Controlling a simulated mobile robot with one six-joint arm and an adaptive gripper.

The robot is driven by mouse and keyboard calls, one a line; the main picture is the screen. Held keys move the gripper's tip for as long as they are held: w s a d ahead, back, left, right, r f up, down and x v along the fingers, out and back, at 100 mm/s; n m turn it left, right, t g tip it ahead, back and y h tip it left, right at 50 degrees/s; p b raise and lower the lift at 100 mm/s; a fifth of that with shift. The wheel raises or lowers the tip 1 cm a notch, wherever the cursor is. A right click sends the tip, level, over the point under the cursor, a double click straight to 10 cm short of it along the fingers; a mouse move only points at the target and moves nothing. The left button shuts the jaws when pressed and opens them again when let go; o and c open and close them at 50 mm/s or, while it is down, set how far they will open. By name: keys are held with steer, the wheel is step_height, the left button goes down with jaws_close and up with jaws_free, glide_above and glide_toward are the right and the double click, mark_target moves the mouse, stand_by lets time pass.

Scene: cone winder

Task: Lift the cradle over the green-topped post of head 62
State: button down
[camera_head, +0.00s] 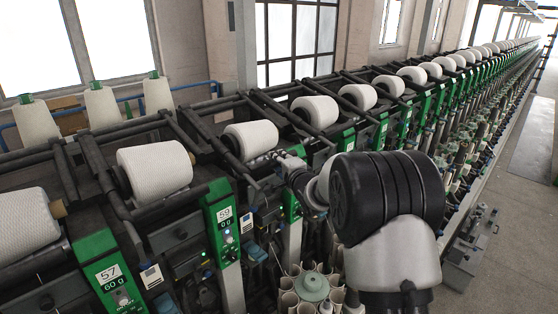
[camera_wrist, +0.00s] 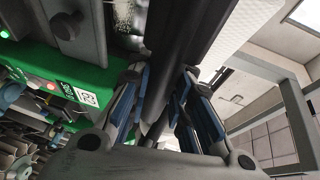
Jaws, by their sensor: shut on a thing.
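My gripper (camera_wrist: 160,90) is shut on a dark cradle bar (camera_wrist: 188,30) in the wrist view, with a blue-padded finger on each side of it. In the head view my gripper (camera_head: 280,160) is small and partly hidden, close to a white yarn package (camera_head: 250,138). The green post housing (camera_wrist: 38,62) is at the left of the wrist view, beside the bar, with an upside-down label (camera_wrist: 87,97) that seems to read 62. A pale textured package (camera_wrist: 232,28) lies right of the bar. How high the cradle is above the post cannot be told.
Green head posts 57 (camera_head: 108,272) and 59 (camera_head: 220,215) stand in the near row. More packages (camera_head: 315,115) run along the machine to the far right. Several upright tubes (camera_head: 312,287) stand below my arm.

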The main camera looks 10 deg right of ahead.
step_height(320, 180, up, 10)
steer(key=s+p, duration=0.1)
steer(key=p, duration=0.9)
steer(key=shift+s+d+g, duration=0.2)
steer(key=shift+d+g, duration=0.1)
steer(key=shift+d, duration=0.15)
steer(key=c, duration=1.4)
jaws_free()
steer(key=shift+p, duration=0.3)
steer(key=shift+c, duration=0.2)
steer(key=shift+r, duration=0.1)
steer(key=shift+s, duration=0.1)
steer(key=v, duration=1.2)
steer(key=shift+a, duration=0.1)
